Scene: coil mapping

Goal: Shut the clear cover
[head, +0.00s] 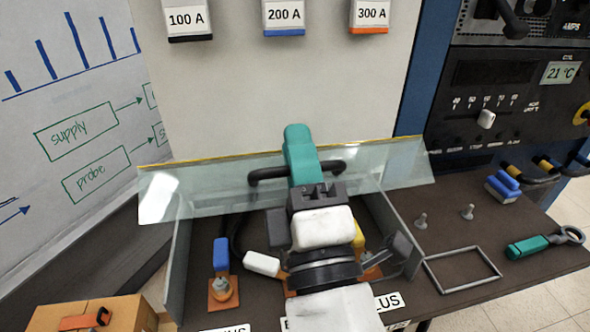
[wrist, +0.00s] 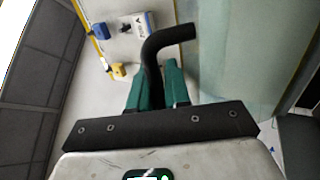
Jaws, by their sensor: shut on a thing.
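The clear cover (head: 215,190) is a wide glassy panel with a yellow strip along its far edge. It stands tilted above the grey-walled bay (head: 181,245), which shows open towards me. Its black bar handle (head: 267,175) is on the near face. My gripper (head: 300,150) has teal fingers and is shut on this handle, hiding its middle. In the wrist view the handle (wrist: 168,38) bends up from between the teal fingers (wrist: 154,85), with the greenish cover (wrist: 230,60) to the right.
In the bay are a blue-topped connector (head: 221,255) and a white plug (head: 262,264). My arm hides its middle. To the right are a wire frame (head: 462,269), two small posts, a blue block (head: 502,186) and a teal-handled tool (head: 528,246). A cardboard box (head: 90,318) stands front left.

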